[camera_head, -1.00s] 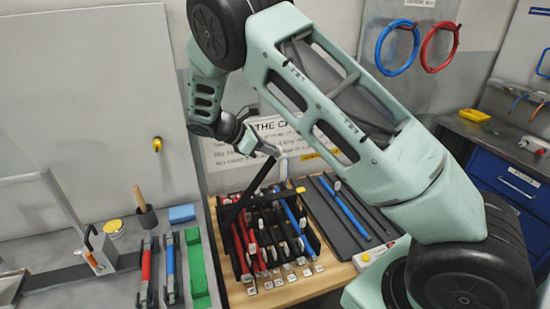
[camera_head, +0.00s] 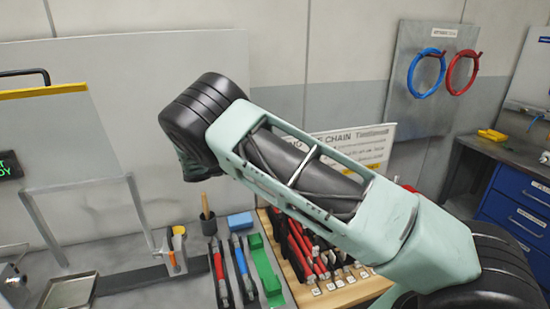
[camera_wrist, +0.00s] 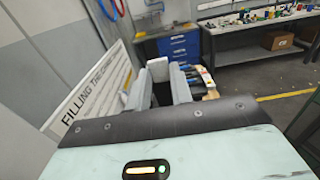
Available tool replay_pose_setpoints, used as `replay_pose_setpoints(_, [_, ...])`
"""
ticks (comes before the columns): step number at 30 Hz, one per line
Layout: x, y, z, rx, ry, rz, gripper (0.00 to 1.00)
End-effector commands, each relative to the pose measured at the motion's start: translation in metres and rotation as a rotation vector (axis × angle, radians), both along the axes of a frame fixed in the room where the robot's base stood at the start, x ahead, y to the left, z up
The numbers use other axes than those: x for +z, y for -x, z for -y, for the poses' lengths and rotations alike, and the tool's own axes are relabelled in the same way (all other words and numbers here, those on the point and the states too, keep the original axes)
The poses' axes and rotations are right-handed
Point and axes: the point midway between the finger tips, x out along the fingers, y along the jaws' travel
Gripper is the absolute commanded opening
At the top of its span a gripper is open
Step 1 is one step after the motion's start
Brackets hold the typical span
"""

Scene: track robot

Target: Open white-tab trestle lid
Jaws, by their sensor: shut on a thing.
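My gripper (camera_wrist: 160,90) shows in the wrist view, its two grey fingers shut on a pale block, which looks like the white tab (camera_wrist: 158,68). In the head view my gripper and the tab are hidden behind my own arm. The black rack (camera_head: 284,240) with red-handled tools stands on the wooden bench top, partly covered by my arm. The lid itself cannot be made out clearly, so its angle cannot be told.
A grey panel frame (camera_head: 45,215) stands on the left bench. A green block (camera_head: 265,268), a blue block (camera_head: 240,221) and red and blue tools lie beside the rack. A sign (camera_head: 355,145) stands behind. Blue drawers (camera_head: 515,195) are at right.

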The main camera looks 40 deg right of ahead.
Motion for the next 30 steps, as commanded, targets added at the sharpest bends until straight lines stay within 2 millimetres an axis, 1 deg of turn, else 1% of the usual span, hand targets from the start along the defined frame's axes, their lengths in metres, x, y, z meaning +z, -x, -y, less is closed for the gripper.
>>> replay_pose_setpoints(1, [-0.0053,-0.0005,-0.0032,0.002,-0.01,0.002,0.0])
replay_pose_setpoints(17, [-0.0099,-0.0006,-0.0067,0.003,-0.018,-0.003,0.0])
replay_pose_setpoints(18, [-0.01,-0.0004,-0.0067,0.002,-0.018,-0.003,0.32])
replay_pose_setpoints(19, [-0.0099,-0.0004,-0.0065,0.002,-0.018,-0.003,0.41])
replay_pose_setpoints(20, [-0.0096,-0.0005,-0.0064,0.002,-0.016,-0.003,0.44])
replay_pose_setpoints(30, [-0.007,-0.0019,-0.0081,0.002,-0.011,0.0,0.44])
